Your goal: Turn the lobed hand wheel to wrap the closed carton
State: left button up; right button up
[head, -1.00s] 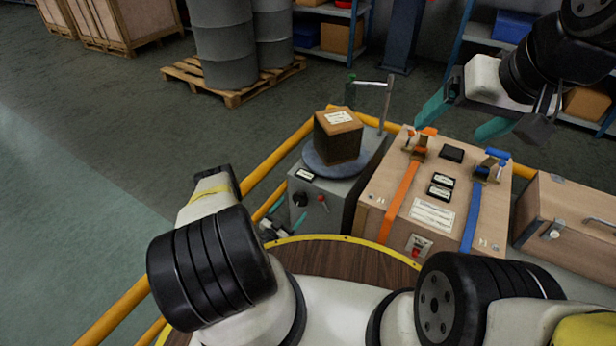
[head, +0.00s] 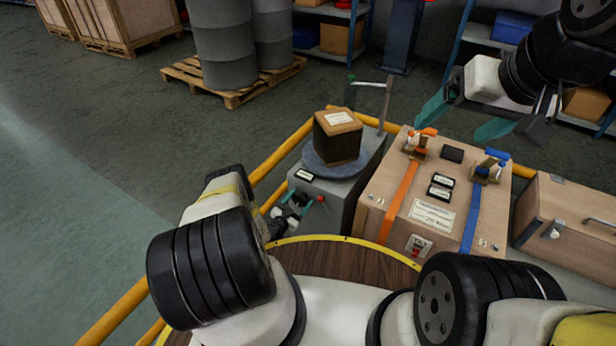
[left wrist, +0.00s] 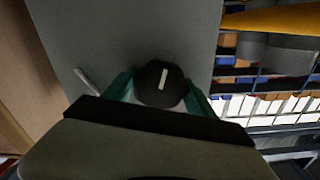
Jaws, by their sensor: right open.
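The closed brown carton (head: 338,137) with a white label stands on the round grey turntable (head: 334,172) of a grey machine (head: 333,197). A black hand wheel (left wrist: 161,84) with a white mark shows in the left wrist view, on the machine's grey front. The teal fingers of my left gripper (left wrist: 160,92) lie on either side of it; whether they press on it I cannot tell. In the head view my left gripper (head: 291,207) is at the machine's front and mostly hides the wheel. My right gripper (head: 465,117) is open and empty, above the wooden case.
A red-tipped lever (head: 321,199) sits right beside the wheel. A mast (head: 386,103) with an arm stands behind the turntable. The strapped wooden case (head: 405,205) adjoins the machine on the right. A yellow rail (head: 285,158) runs along the left.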

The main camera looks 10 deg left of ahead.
pick_arm(q)
jog(key=c, duration=0.4)
jog(key=m, duration=0.6)
jog(key=shift+m, duration=0.4)
jog(key=m, duration=0.6)
dwell(0.4)
jog(key=o, duration=1.4)
